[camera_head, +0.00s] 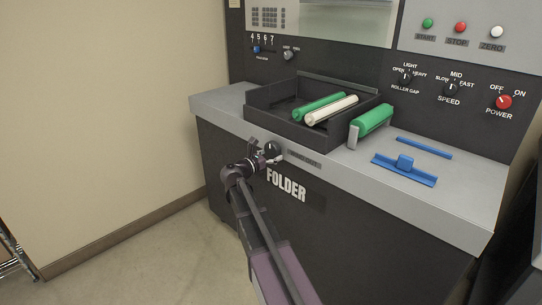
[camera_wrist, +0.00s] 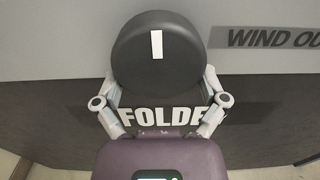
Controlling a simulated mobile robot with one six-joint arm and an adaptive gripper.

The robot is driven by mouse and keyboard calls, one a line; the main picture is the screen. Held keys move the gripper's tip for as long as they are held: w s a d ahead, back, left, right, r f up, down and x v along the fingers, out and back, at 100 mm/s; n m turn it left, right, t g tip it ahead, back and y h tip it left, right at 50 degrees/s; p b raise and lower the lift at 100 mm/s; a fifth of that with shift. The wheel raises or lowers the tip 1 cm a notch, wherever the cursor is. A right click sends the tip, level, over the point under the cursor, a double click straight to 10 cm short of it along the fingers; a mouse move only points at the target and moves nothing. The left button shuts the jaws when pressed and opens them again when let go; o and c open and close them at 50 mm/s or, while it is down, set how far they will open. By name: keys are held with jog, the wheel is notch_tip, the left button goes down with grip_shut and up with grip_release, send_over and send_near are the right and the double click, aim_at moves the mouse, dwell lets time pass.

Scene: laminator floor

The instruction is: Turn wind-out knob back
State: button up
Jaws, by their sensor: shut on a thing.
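The wind-out knob (camera_head: 272,149) is a dark round knob on the front edge of the machine's grey top, left of its label. In the wrist view the knob (camera_wrist: 157,70) fills the upper middle, and its white pointer mark stands about upright. My gripper (camera_head: 266,156) is at the knob. In the wrist view the fingers of my gripper (camera_wrist: 160,82) reach up on both sides of the knob and are shut on it. The fingertips are partly hidden by the knob.
The "WIND OUT" label (camera_wrist: 270,38) lies right of the knob. A dark tray (camera_head: 272,118) with green and cream rollers stands on the top above it. A green roller (camera_head: 371,122) and a blue guide (camera_head: 404,170) lie further right. Open floor (camera_head: 150,255) is at the left.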

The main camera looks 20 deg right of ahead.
jog(key=shift+s+d, duration=0.1)
jog(key=o, duration=0.8)
jog(key=shift+v, duration=6)
